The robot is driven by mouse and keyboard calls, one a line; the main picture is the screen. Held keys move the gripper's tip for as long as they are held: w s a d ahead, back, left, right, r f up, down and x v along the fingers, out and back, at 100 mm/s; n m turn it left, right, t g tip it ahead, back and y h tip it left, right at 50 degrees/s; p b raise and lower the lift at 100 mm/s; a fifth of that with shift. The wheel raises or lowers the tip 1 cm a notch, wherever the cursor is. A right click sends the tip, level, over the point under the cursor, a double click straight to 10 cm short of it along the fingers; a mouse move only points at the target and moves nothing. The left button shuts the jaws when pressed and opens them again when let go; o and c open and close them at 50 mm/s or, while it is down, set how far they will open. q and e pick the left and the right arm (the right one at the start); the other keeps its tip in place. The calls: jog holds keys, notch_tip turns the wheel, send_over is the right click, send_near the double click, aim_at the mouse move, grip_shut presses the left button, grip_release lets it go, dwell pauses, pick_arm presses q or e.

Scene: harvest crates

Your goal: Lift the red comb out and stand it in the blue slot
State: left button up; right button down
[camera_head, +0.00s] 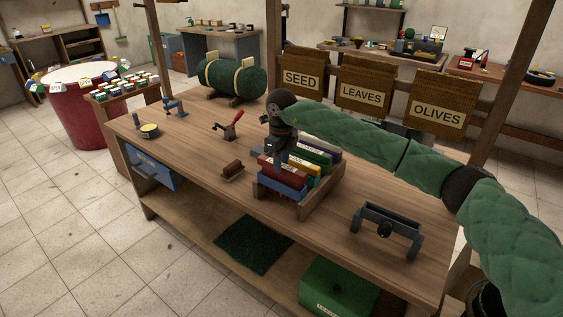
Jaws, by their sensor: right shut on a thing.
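The red comb (285,174) is a flat red piece with a white label near its top edge. It sits at the near end of a wooden tray on the workbench. My right gripper (272,160) comes down over its left end and is shut on it; the fingertips are small and partly hidden. The comb is low over the tray; I cannot tell whether it touches anything below. A blue piece (283,189), perhaps the blue slot, shows just below and in front of it. Yellow, green and purple labelled pieces stand behind. My left gripper is out of view.
The wooden tray (322,192) stands mid-bench. A small brown block (232,168) lies left of it, and a red-handled clamp (231,127) stands farther left. A dark metal stand (388,222) is at right. Bare bench top (190,155) shows left of the tray.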

pick_arm(q)
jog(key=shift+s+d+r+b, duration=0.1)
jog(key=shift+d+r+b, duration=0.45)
jog(key=shift+b, duration=0.3)
pick_arm(e)
jog(key=shift+f, duration=1.4)
jog(key=c, duration=1.1)
grip_release()
jog(key=shift+r, duration=0.45)
notch_tip(320, 180, up, 6)
jog(key=shift+b, duration=1)
jog(key=shift+r, duration=0.5)
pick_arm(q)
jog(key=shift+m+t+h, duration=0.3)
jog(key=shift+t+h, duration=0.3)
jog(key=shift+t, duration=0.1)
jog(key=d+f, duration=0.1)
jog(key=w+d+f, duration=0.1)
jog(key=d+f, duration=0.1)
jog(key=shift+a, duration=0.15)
